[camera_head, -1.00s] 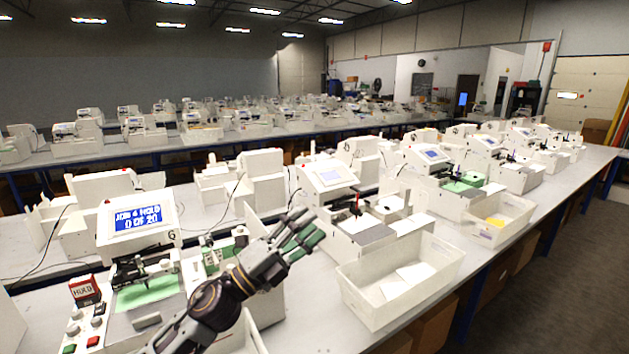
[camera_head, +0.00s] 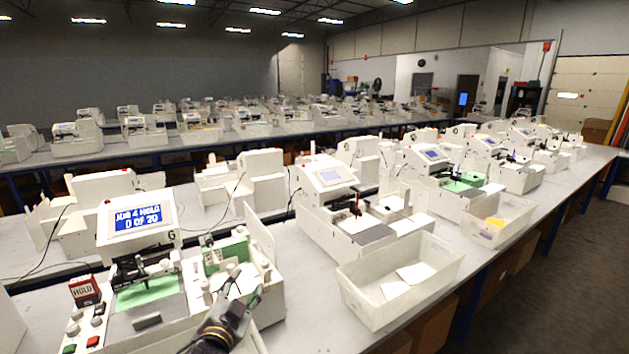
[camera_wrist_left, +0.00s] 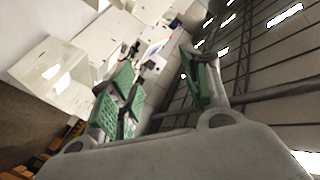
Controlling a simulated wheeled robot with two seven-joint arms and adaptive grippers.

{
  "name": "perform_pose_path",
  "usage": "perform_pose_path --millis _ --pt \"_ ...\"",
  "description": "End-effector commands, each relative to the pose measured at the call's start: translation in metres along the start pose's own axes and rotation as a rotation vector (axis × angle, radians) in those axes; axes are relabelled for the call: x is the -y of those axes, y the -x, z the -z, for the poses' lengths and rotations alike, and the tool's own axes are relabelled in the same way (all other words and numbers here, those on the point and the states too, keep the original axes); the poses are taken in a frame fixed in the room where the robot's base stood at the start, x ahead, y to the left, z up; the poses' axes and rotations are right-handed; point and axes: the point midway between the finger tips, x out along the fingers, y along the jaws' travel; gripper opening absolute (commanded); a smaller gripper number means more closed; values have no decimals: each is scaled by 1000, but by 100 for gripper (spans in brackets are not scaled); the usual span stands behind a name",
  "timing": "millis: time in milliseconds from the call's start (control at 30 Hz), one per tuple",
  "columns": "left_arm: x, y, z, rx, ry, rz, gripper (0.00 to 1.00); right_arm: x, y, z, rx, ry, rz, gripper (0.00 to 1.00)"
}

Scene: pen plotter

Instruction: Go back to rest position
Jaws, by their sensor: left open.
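My left gripper (camera_head: 236,305) is low in the head view, in front of the near plotter station; only its wrist and part of its fingers show. In the left wrist view the gripper (camera_wrist_left: 158,78) has its green-padded fingers spread apart with nothing between them. The near plotter (camera_head: 147,292) has a green sheet on its bed and a tilted screen (camera_head: 136,218) reading "JOB 4 HOLD 0 OF 20". My right gripper is not in view.
A white bin (camera_head: 352,284) with white sheets stands to the right on the table. It also shows at the left of the wrist view (camera_wrist_left: 38,58). A red HOLD block (camera_head: 85,291) and buttons sit at the near left. More plotters line the table behind. Bare tabletop (camera_head: 305,325) lies between plotter and bin.

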Motion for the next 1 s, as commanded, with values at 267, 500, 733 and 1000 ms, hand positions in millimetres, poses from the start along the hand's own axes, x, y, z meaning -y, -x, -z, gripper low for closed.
perform_pose_path --millis 267,500,733,1000 --pt "-32 39 -84 320 171 -103 48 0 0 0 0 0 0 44" --pt "-66 92 -146 594 295 -206 48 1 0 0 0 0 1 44" --pt "-95 150 -186 825 391 -305 48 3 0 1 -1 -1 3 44" --pt "-113 193 -206 975 447 -375 48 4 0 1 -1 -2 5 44"
